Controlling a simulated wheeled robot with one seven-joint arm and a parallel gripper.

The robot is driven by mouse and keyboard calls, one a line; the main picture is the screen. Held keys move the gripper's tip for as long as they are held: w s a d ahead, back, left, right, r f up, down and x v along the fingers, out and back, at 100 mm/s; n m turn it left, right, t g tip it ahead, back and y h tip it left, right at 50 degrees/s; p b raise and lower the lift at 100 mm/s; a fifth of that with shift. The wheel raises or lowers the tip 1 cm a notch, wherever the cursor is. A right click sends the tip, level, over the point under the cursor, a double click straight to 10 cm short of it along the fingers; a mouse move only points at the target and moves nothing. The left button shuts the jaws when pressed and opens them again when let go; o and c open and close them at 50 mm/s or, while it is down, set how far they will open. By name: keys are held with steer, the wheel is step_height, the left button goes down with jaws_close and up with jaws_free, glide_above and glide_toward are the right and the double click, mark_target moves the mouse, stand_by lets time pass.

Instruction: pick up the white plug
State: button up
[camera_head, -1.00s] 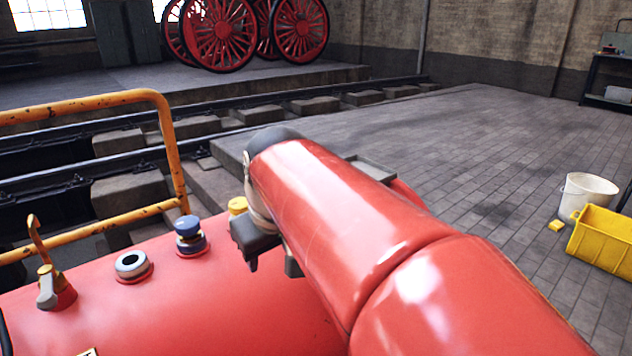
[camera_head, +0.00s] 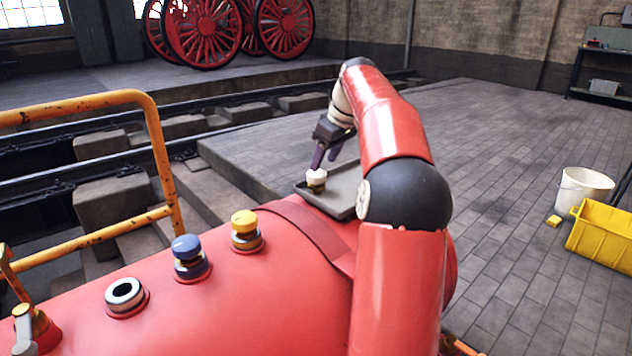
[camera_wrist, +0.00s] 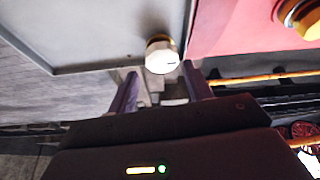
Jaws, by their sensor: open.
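The white plug (camera_head: 317,176) stands upright at the left end of a grey tray (camera_head: 345,192) on the red boiler. It has a white top and a darker, brassy lower part. My gripper (camera_head: 326,160) is open and empty, with its purple fingers just above and beside the plug. In the wrist view the plug (camera_wrist: 162,55) lies just beyond the tips of the open fingers (camera_wrist: 160,75), roughly midway between them. The tray corner (camera_wrist: 90,40) shows beside it.
An orange handrail (camera_head: 155,150) rises at the left. A white bucket (camera_head: 585,188) and yellow crate (camera_head: 603,235) stand on the floor at right.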

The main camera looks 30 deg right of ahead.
mark_target(319, 173)
steer(key=b+x, duration=0.1)
steer(key=x, duration=0.5)
steer(key=shift+a+f, duration=0.1)
steer(key=shift+f, duration=0.1)
steer(key=shift+c, duration=0.4)
